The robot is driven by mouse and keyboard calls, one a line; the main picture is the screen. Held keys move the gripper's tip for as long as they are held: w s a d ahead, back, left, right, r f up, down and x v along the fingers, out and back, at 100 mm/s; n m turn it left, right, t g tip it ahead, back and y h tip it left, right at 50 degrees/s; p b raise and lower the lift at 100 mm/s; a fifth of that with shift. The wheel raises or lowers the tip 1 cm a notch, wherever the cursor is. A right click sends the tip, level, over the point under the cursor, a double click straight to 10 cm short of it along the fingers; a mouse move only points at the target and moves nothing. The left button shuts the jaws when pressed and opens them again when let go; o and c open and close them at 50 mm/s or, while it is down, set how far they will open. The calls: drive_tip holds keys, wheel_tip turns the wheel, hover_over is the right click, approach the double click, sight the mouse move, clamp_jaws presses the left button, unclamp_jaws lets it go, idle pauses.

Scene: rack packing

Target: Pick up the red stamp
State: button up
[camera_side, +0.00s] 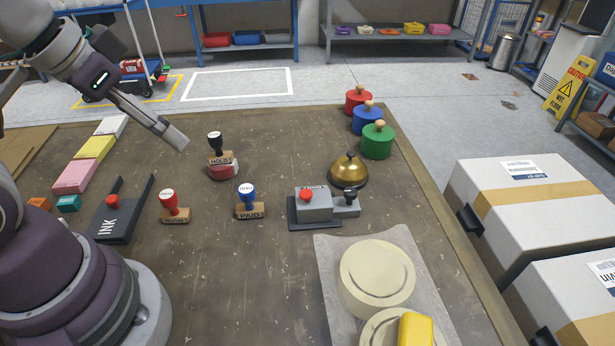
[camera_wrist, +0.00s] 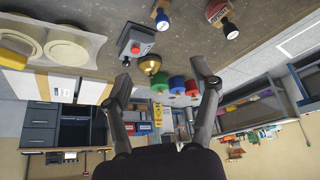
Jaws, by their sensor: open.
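The red stamp (camera_side: 173,206), with a red knob on a wooden block, stands upright on the brown table in the side view. It is left of the blue stamp (camera_side: 250,202); the blue stamp's knob also shows in the wrist view (camera_wrist: 162,17). A black-knobbed stamp (camera_side: 215,145) stands farther back with a red round part at its base. My gripper (camera_side: 176,138) is raised above the table, beyond and above the red stamp and apart from it. In the wrist view my gripper (camera_wrist: 162,76) is open and empty. The red stamp is not visible there.
A black ink holder (camera_side: 118,218) with upright posts stands left of the red stamp. A grey device (camera_side: 314,204), a brass bell (camera_side: 348,171) and colored pots (camera_side: 377,140) stand to the right. Pale round pieces (camera_side: 376,276) lie near the front. The table's middle has free room.

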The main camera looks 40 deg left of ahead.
drive_tip(key=w+a+f+n+g, duration=0.1)
drive_tip(key=a+f+n+g, duration=0.2)
drive_tip(key=a+n, duration=0.45)
drive_tip(key=n+g, duration=0.3)
drive_tip(key=n, duration=0.7)
approach(166, 194)
drive_tip(key=shift+s+a+m, duration=0.25)
drive_tip(key=shift+s, duration=0.25)
drive_tip(key=f, duration=1)
drive_tip(key=shift+w+d+f, duration=0.25)
drive_tip(key=shift+w+d, duration=0.05)
drive_tip(key=shift+w, duration=0.05)
drive_tip(key=shift+c, duration=0.2)
clamp_jaws()
